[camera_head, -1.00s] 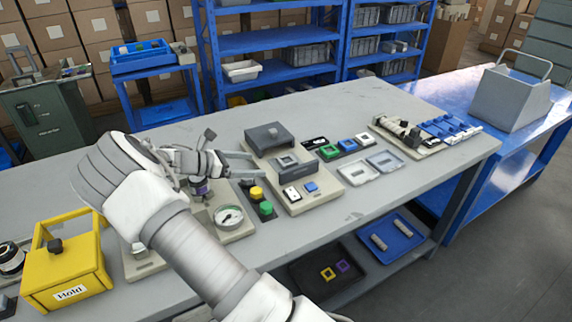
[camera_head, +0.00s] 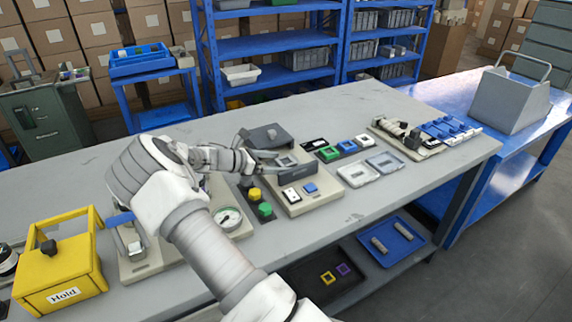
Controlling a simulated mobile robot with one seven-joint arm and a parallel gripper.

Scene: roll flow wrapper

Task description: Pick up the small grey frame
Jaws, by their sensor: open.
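The small grey frame (camera_head: 287,160) sits on the beige fixture (camera_head: 304,206), between a dark grey block (camera_head: 264,137) behind it and a dark grey upright plate (camera_head: 300,173) in front. My gripper (camera_head: 277,162) reaches in from the left, its fingers open at the frame and partly covering it. I cannot tell whether the fingers touch the frame. Nothing shows held between them.
Green and yellow buttons (camera_head: 265,210) stand left of the fixture's front. A dial gauge (camera_head: 228,218) is below my arm. The table's back is clear.

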